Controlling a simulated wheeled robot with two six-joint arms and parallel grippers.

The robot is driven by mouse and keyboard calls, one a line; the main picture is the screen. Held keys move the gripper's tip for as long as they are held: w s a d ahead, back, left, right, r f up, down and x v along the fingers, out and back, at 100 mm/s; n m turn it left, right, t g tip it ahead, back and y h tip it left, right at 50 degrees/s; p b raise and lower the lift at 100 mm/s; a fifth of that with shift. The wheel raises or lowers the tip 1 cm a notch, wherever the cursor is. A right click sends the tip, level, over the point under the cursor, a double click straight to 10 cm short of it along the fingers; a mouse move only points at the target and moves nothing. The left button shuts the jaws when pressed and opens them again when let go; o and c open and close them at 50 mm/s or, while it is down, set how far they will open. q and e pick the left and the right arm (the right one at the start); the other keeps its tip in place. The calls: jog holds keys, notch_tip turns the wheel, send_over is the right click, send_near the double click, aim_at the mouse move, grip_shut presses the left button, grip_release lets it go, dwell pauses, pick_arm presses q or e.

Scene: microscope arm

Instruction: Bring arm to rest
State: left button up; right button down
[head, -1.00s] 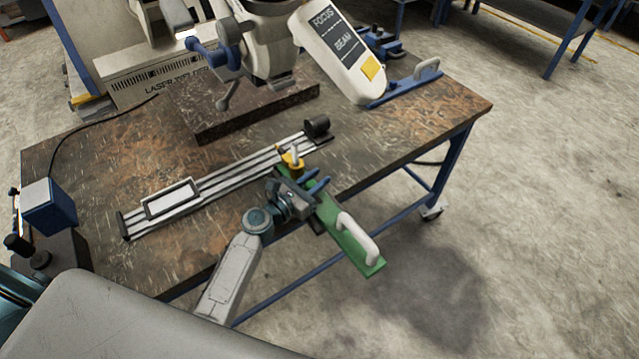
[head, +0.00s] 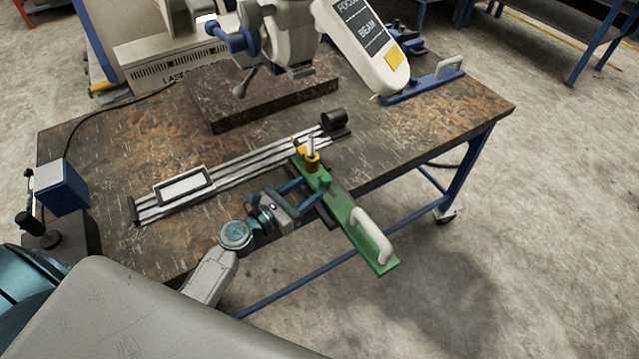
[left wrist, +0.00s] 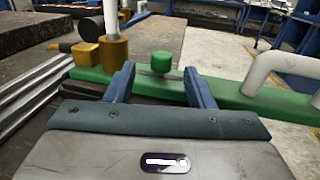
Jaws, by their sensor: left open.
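The green arm (head: 345,212) is a flat bar with a white loop handle (head: 371,236) near its front end. It juts over the table's front edge from a yellow pivot block (head: 307,158) with a light post. A small green knob (head: 324,178) stands on the bar; it also shows in the left wrist view (left wrist: 160,62). My left gripper (head: 309,192) is open beside the bar, its blue fingers pointing toward it. In the left wrist view the knob appears between the fingertips (left wrist: 158,88), beyond them; I cannot tell whether they touch the bar. My right gripper is out of view.
A silver rail (head: 235,168) with a dark cylinder (head: 334,122) at its end lies on the worn table. Behind stand a dark slab (head: 270,103) and a white panel marked FOCUS and BEAM (head: 370,50). A blue bar with handle (head: 420,86) lies at the back right.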

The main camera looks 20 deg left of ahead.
pick_arm(q)
jog(key=shift+v, duration=1.05)
